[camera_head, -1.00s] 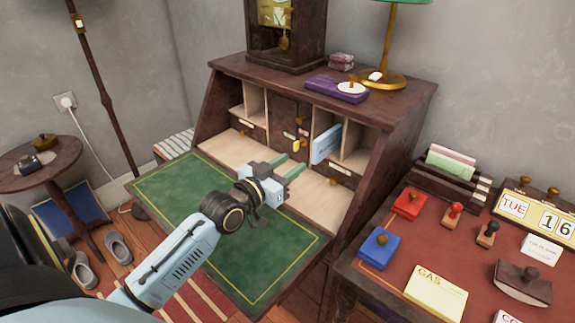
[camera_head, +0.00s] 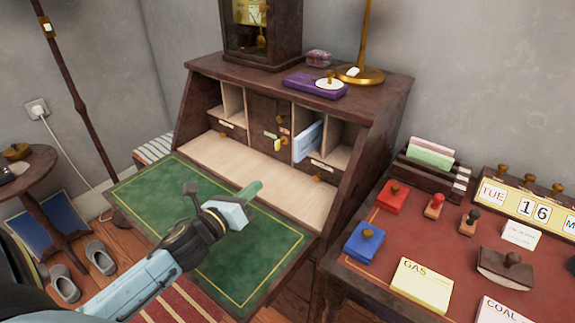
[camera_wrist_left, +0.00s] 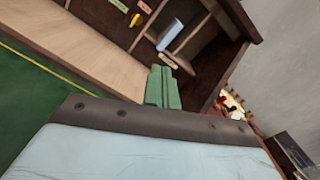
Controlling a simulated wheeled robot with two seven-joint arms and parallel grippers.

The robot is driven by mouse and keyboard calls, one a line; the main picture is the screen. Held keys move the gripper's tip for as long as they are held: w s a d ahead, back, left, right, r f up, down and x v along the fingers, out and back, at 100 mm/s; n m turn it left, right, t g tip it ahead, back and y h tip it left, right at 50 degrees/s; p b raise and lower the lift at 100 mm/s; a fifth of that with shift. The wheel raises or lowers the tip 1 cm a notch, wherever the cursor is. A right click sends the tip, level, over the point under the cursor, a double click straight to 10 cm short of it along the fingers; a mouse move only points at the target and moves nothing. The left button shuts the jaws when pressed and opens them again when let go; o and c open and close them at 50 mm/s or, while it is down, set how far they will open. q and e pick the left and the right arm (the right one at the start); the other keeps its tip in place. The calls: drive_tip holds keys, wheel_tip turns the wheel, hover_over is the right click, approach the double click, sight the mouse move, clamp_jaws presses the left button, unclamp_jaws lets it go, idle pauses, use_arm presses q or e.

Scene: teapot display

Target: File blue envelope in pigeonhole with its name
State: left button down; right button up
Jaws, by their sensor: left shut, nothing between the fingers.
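The blue envelope (camera_head: 308,141) stands on edge, leaning, in a pigeonhole on the right side of the desk's upper part. It also shows in the left wrist view (camera_wrist_left: 171,34). The desk's pigeonholes (camera_head: 342,134) flank a small central door with a key and coloured tags. A label strip sits below the right pigeonholes. My left gripper (camera_head: 254,190) is shut and empty, with its green fingers over the desk's green writing surface, apart from the envelope. The fingers also show in the left wrist view (camera_wrist_left: 162,88). My right gripper is out of view.
The green writing surface (camera_head: 150,198) is clear. On the right, a red-topped table (camera_head: 395,237) holds stamps, ink pads, GAS and COAL cards, a calendar (camera_head: 530,207) and a letter rack (camera_head: 436,167). A clock (camera_head: 262,35) and lamp stand on top of the desk.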

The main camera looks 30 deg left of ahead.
sight(295, 159)
use_arm(q)
drive_tip(key=m, duration=0.3)
drive_tip(key=s+m, duration=0.1)
drive_tip(key=shift+d+f+m, duration=0.25)
drive_tip(key=shift+m, duration=0.55)
drive_tip(key=shift+w+d+h, duration=0.1)
drive_tip(key=shift+w+h, duration=0.05)
drive_tip(key=shift+h, duration=0.15)
drive_tip(key=shift+w, duration=0.35)
drive_tip(key=w, duration=0.4)
drive_tip(key=w+b, duration=0.1)
drive_tip(key=w, duration=0.2)
drive_tip(key=w+d+b, duration=0.1)
drive_tip(key=w, duration=0.3)
drive_tip(key=shift+w+f, duration=0.1)
drive_tip(key=shift+w, duration=0.9)
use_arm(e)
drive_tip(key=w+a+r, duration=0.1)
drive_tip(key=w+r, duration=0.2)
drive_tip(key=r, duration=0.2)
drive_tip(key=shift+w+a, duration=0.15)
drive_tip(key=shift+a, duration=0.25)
